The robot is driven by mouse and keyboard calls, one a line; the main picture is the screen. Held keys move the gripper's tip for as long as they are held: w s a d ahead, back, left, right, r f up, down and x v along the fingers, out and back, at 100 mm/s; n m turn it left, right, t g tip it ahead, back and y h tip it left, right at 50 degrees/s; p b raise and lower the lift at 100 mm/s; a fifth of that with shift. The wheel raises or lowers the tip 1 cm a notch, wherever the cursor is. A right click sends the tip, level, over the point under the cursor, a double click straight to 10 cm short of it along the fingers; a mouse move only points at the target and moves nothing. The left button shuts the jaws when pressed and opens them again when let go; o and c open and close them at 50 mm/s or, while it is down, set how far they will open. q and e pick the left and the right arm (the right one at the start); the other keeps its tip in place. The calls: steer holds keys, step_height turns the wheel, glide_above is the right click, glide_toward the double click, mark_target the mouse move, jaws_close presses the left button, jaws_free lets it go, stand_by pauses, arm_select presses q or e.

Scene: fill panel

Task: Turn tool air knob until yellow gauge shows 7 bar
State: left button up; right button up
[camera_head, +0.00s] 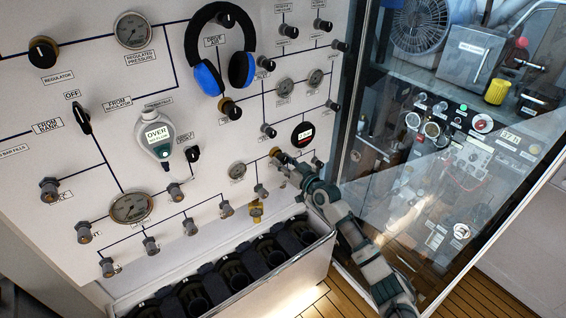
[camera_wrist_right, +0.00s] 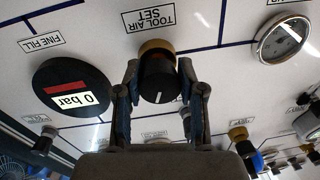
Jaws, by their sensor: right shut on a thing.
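The tool air knob (camera_wrist_right: 158,78) is black with a brass collar, under an upside-down "TOOL AIR SET" label (camera_wrist_right: 149,18) in the right wrist view. My right gripper (camera_wrist_right: 160,92) is shut on it, one finger on each side. The knob's white mark points toward the gripper's palm. In the head view my right gripper (camera_head: 283,162) reaches the panel's lower right and mostly hides the knob. A round dial gauge (camera_wrist_right: 285,38) sits beside the knob, also in the head view (camera_head: 237,171); its reading is too small to tell. No gauge looks clearly yellow. My left gripper is out of view.
A black round display (camera_wrist_right: 72,88) reads "0 bar" beside the knob, also in the head view (camera_head: 302,133). Blue-black headphones (camera_head: 220,50) hang above. A bin of black cylinders (camera_head: 230,275) juts out below. A glass pane (camera_head: 400,190) stands right of my arm.

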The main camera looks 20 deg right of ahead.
steer(key=shift+r, duration=0.1)
steer(key=o, duration=1.2)
steer(key=shift+c, duration=0.2)
steer(key=v, duration=1.2)
steer(key=shift+f, duration=0.25)
steer(key=shift+w+d, duration=0.1)
stand_by(0.5)
